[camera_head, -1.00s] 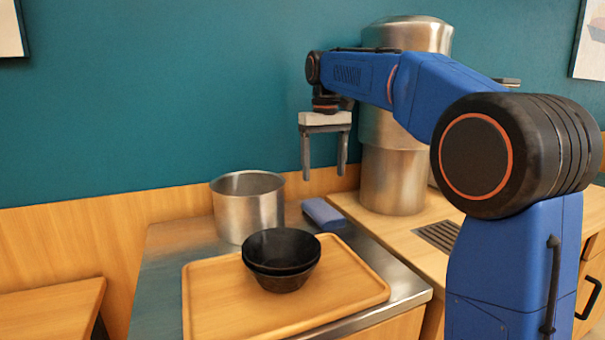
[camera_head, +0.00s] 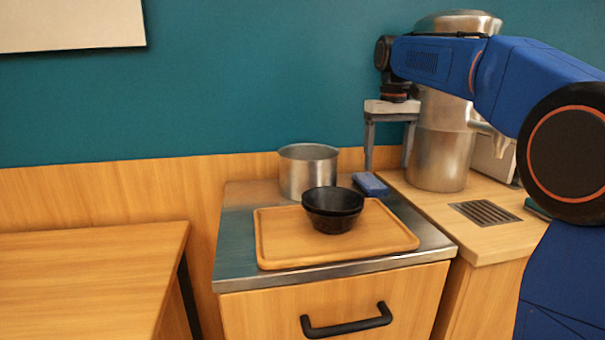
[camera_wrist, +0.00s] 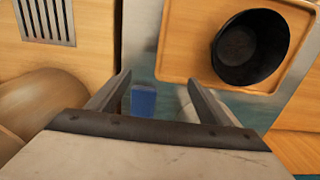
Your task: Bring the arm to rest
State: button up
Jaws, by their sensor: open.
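My gripper (camera_head: 388,167) hangs pointing down in the head view, open and empty, in front of the metal dispenser and to the right of the steel pot. A blue block, perhaps a sponge (camera_wrist: 144,101), shows on the counter below, between the fingers in that view. My blue arm reaches in from the right of the head view.
A black bowl stack (camera_head: 333,208) sits on a wooden tray (camera_head: 285,255). Behind it stand a steel pot (camera_head: 307,172) and the blue block (camera_head: 369,184). A metal dispenser (camera_head: 440,150) and a drain grate (camera_head: 485,213) are at right. A bare wooden table (camera_head: 90,265) is at left.

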jog(key=s+d+f+m+t, duration=0.15)
jog(key=s+f, duration=0.25)
jog(key=s, duration=0.6)
jog(key=s+d+f+t, duration=0.1)
jog(key=s+d+f, duration=0.25)
jog(key=s, duration=0.65)
jog(key=s+d+f+t, duration=0.2)
jog(key=s+f, duration=1.4)
jog(key=f, duration=0.1)
jog(key=shift+s+f+m, duration=0.15)
jog(key=shift+s+m, duration=0.1)
jog(key=shift+m, duration=0.1)
